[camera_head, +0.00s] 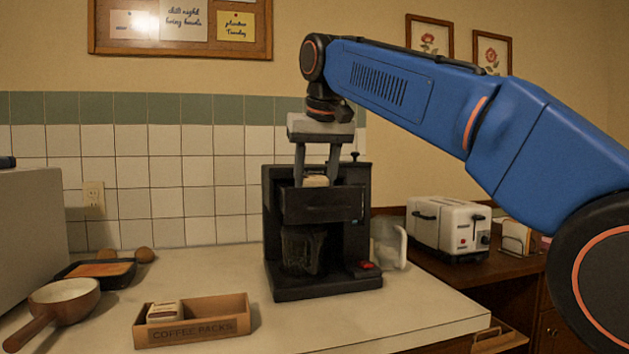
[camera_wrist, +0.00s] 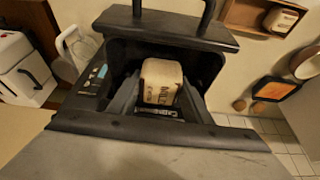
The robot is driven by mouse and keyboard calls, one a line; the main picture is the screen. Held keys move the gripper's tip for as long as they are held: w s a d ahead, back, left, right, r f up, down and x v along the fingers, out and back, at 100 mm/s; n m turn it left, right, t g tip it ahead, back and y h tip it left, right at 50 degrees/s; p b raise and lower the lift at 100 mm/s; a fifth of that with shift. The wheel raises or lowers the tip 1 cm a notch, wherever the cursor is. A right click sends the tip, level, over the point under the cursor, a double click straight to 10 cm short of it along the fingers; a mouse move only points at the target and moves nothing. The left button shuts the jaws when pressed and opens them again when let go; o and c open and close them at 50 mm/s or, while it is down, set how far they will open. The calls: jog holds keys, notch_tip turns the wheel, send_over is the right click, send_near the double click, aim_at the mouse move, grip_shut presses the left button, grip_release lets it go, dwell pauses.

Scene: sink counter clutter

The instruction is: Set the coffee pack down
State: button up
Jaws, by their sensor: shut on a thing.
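The coffee pack (camera_head: 316,181) is a small cream block with dark lettering; in the wrist view (camera_wrist: 162,80) it sits between my two fingers. My gripper (camera_head: 317,176) points straight down and is shut on the pack. It is over the black coffee machine (camera_head: 285,205), with the pack at the open top compartment behind the machine's front drawer-like panel. In the head view the pack's lower part is hidden by that panel. In the wrist view the compartment's dark walls surround the pack and fingers. I cannot tell whether the pack touches the compartment's floor.
A box labelled "COFFEE PACKS" (camera_head: 192,327) holds another pack (camera_head: 164,311) at the front. A glass jug (camera_head: 388,244) stands right of the machine. A pan (camera_head: 64,300) and tray (camera_head: 97,272) are at left, a toaster (camera_head: 449,229) at right.

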jog(key=shift+f, duration=0.25)
jog(key=o, duration=1.1)
jog(key=shift+r, duration=0.1)
jog(key=shift+r, duration=0.25)
jog(key=v, duration=1.2)
jog(key=shift+r, duration=0.25)
